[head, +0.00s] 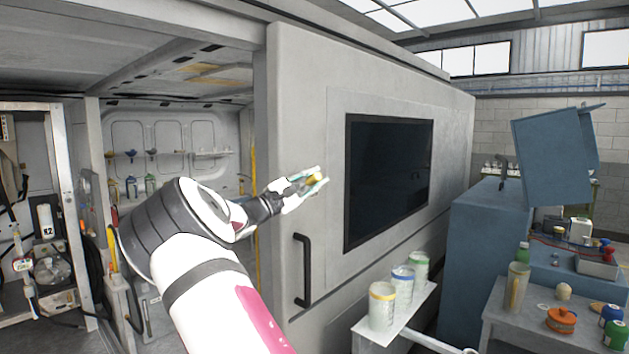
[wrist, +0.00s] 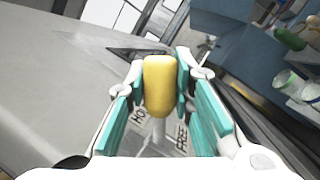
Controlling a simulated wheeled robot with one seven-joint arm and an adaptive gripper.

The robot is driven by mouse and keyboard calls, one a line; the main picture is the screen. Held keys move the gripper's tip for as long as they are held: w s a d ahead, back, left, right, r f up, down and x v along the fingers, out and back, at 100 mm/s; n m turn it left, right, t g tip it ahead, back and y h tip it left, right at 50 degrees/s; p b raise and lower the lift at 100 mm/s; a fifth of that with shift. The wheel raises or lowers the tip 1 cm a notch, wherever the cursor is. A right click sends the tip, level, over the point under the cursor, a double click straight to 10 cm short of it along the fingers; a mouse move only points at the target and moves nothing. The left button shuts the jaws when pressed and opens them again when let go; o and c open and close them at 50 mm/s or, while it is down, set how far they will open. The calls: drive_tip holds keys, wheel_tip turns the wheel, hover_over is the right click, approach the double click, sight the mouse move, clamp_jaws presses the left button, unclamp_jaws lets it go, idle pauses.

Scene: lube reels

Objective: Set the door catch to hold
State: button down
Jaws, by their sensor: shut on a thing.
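The door catch has a yellow knob (wrist: 160,85) on a pale stem, seen in the wrist view with a label plate (wrist: 178,138) behind it. The plate carries lettering that reads "HO…" at left and "FREE" at right; the rest is hidden. My gripper (wrist: 161,88) is shut on the yellow knob, with a teal finger pad on each side. In the head view my gripper (head: 309,182) is at the large grey door (head: 300,90), and the yellow knob (head: 315,179) shows between its fingers. Which label the stem points to I cannot tell.
A black door handle (head: 303,270) is below my gripper. A dark window (head: 388,180) is to its right. A small shelf (head: 370,334) with several cups stands out at lower right. A blue cabinet (head: 485,260) stands beyond. The bay left of the door is open.

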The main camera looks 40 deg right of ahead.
drive_tip(key=c, duration=1.4)
unclamp_jaws()
drive_tip(key=shift+o, duration=0.2)
drive_tip(key=v, duration=1.2)
drive_tip(key=s+a+f+m+y, duration=0.1)
drive_tip(key=s+f+m+y, duration=0.1)
drive_tip(key=s+f+y, duration=0.45)
drive_tip(key=s+f+m+y, duration=0.2)
drive_tip(key=s+y, duration=0.2)
drive_tip(key=s, duration=0.5)
drive_tip(key=s+a+t+y, duration=0.2)
drive_tip(key=s+a, duration=0.4)
drive_tip(key=a, duration=0.3)
drive_tip(key=s+a+t+y, duration=0.3)
drive_tip(key=s+a+y, duration=0.2)
drive_tip(key=a, duration=0.5)
drive_tip(key=s+a+f+t+y, duration=0.1)
drive_tip(key=s+a+t+y, duration=0.2)
drive_tip(key=s+a, duration=0.3)
drive_tip(key=a+y, duration=0.1)
drive_tip(key=a, duration=0.3)
drive_tip(key=shift+s+a+b, duration=0.15)
drive_tip(key=shift+s+b, duration=0.15)
drive_tip(key=shift+s, duration=0.1)
